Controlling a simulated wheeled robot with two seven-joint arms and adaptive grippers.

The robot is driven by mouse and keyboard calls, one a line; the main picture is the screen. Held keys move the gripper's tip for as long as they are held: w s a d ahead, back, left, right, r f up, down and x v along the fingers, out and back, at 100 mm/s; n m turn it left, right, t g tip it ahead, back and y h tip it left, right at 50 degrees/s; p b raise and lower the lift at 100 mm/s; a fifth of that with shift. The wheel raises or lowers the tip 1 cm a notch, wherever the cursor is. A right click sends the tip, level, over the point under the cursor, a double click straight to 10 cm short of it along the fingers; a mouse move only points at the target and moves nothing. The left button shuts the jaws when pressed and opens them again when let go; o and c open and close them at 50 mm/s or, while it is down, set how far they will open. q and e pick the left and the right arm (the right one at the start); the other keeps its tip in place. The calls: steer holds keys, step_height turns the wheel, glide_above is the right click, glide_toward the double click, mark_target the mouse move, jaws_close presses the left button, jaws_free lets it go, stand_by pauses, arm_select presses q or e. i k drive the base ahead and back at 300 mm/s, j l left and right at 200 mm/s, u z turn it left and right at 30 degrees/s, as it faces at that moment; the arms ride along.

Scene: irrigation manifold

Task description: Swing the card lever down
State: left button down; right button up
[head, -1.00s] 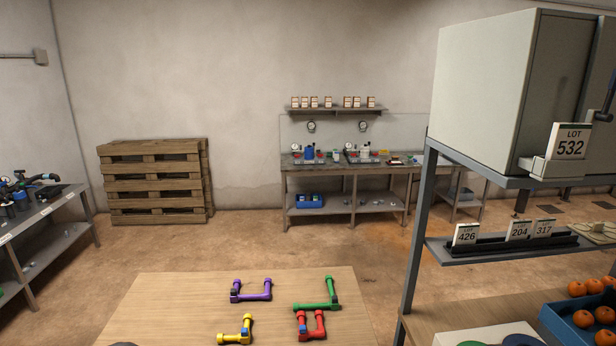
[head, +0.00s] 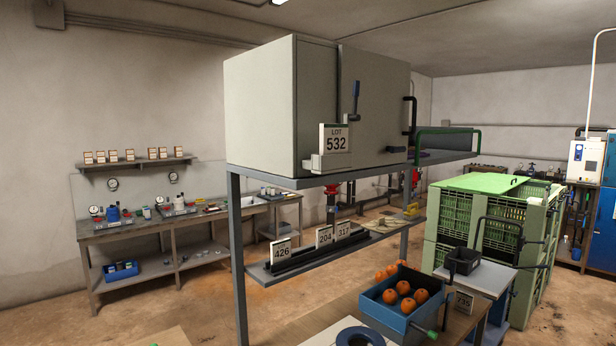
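A white card reading LOT 532 (head: 336,139) sits in a light holder (head: 322,163) at the cabinet's lower front, below and left of this lever. A black bent handle (head: 412,117) is at the cabinet's right side. A green bar handle (head: 447,132) is farther right. The frames do not label any of them as the card lever. Neither of my grippers is in view.
The cabinet rests on a metal shelf frame (head: 238,260). A lower shelf holds cards 426 (head: 281,252), 204 (head: 324,236) and 317 (head: 343,229). Below, a blue crate (head: 377,308) holds oranges. Green crates (head: 481,215) stand right. Open floor shows at the left.

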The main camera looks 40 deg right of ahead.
mark_target(353, 117)
steer(key=z, duration=1.5)
